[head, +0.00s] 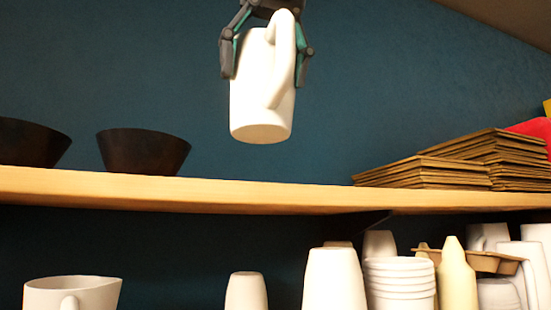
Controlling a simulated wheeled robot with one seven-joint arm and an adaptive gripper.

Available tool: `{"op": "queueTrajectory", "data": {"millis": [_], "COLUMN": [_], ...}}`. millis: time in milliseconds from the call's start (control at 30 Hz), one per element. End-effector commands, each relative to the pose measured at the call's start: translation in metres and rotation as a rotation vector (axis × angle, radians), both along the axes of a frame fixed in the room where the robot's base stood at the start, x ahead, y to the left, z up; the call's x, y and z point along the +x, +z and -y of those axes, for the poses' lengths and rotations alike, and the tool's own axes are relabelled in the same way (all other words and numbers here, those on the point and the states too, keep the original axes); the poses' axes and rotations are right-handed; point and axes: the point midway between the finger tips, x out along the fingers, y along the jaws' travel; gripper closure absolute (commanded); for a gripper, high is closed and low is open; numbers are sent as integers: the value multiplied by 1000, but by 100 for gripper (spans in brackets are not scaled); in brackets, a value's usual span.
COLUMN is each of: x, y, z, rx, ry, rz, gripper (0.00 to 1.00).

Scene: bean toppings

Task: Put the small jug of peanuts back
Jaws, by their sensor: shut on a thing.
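A white jug (250,95) with a large handle hangs in my gripper (268,60) at the top middle of the head view. The gripper's dark fingers are shut on the jug's upper part, one on each side. The jug is slightly tilted and its base is in the air, above and apart from the wooden shelf (250,197). I see its underside from below, so its contents are hidden and I cannot tell whether it holds peanuts.
Two dark bowls (143,151) stand on the shelf's left, and stacked brown flat boxes (440,172) on its right. The shelf's middle is clear. Below are a white spouted jug (95,293), white cups (400,285), pale bottles (456,277) and other white vessels.

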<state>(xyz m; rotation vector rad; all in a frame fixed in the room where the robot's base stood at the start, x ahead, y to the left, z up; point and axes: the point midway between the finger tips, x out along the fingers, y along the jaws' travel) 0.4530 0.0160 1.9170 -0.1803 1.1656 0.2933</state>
Motion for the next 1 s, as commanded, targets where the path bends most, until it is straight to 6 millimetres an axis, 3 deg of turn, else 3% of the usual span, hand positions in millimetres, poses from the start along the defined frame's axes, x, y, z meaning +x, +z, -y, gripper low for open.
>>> {"op": "queueTrajectory", "data": {"millis": [500, 633, 1000], "x": [104, 120, 142], "y": [-6, -9, -14], "z": [16, 18, 21], "rx": [-1, 0, -1], "ry": [-6, -5, -4], "rz": [-3, -3, -3], "gripper": [73, 73, 73]}}
